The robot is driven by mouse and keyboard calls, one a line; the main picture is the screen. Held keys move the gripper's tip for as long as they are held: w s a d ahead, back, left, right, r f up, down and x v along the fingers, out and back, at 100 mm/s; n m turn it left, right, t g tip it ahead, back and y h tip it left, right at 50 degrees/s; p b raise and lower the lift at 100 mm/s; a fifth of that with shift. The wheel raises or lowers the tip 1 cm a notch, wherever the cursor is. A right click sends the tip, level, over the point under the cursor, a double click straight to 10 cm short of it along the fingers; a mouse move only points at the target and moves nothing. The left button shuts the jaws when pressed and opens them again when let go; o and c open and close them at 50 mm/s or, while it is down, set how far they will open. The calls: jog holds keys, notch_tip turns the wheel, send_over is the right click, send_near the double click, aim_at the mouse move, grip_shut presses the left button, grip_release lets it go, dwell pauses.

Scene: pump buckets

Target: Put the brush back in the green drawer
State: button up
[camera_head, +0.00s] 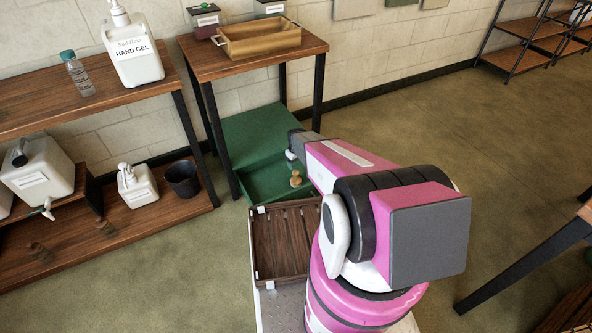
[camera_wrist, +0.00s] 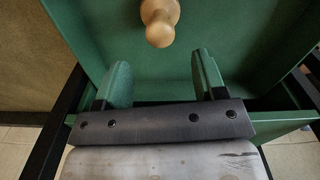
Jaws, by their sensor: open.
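The green drawer (camera_head: 258,188) is pulled open under the small wooden table; its floor and walls fill much of the wrist view (camera_wrist: 245,35). A small light-wood piece with a rounded knob, apparently the brush (camera_head: 295,179), is inside the drawer, and its knob shows at the top of the wrist view (camera_wrist: 159,22). No bristles can be made out. My gripper (camera_wrist: 162,75) is open and empty, its two green fingertips over the drawer and apart from the brush. In the head view my arm partly covers the drawer's right side.
A slatted brown wooden tray (camera_head: 285,245) lies right in front of the drawer. A wooden box (camera_head: 258,42) stands on the table above.

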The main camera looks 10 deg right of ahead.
jog(key=shift+r, duration=0.8)
jog(key=s+r+m, duration=0.2)
jog(key=s+r, duration=0.8)
jog(key=r, duration=0.4)
jog(key=s+r+m, duration=0.3)
jog(key=s+r, duration=0.8)
jog(key=r, duration=0.4)
jog(key=shift+s+d+r, duration=0.15)
jog(key=shift+d+r, duration=0.1)
jog(key=shift+r, duration=0.05)
jog(key=shift+s, duration=0.1)
